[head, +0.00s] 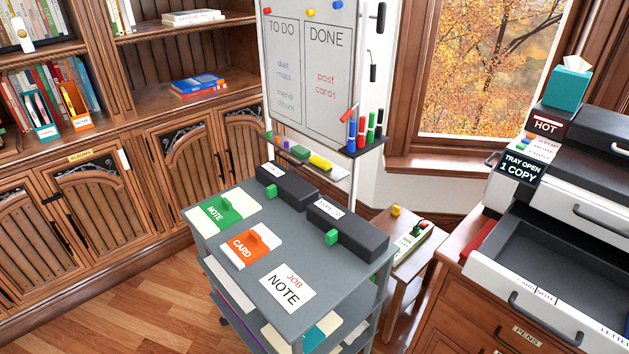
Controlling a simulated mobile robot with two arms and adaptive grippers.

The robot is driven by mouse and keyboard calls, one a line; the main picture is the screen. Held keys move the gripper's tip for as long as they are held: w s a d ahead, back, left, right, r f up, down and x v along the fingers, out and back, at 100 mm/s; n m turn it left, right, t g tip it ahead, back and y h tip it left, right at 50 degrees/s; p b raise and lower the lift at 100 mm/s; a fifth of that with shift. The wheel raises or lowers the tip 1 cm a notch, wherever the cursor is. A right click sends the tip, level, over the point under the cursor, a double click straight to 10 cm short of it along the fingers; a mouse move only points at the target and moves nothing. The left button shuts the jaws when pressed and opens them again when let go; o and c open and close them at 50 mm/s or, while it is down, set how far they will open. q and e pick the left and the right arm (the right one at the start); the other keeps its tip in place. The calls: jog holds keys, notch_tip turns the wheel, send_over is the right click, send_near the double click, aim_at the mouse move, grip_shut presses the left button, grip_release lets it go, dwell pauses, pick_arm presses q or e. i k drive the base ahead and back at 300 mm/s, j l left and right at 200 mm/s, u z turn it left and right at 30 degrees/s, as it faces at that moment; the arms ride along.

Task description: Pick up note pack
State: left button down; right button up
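The note pack (222,214) is a flat white pack with a green band marked "NOTE". It lies on the far left part of the grey cart's top (222,258). An orange-banded "CARD" pack (250,246) lies just in front of it, to the right. A white sheet reading "JOB NOTE" (288,288) lies near the cart's front edge. Neither of my grippers shows in the head view.
Two dark boxes with green tabs, one at the back (287,186) and one at the right (347,232), stand on the cart. A whiteboard (312,70) rises behind it. A small wooden table (405,243) and a printer with an open tray (560,265) are at right. Wood floor is clear at left.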

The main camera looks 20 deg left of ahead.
aim_at(210, 218)
jog(key=j+z, duration=1.35)
jog(key=k+j+z, duration=0.15)
jog(key=j+z, duration=0.3)
jog(key=k+j+z, duration=0.2)
jog(key=j+z, duration=0.2)
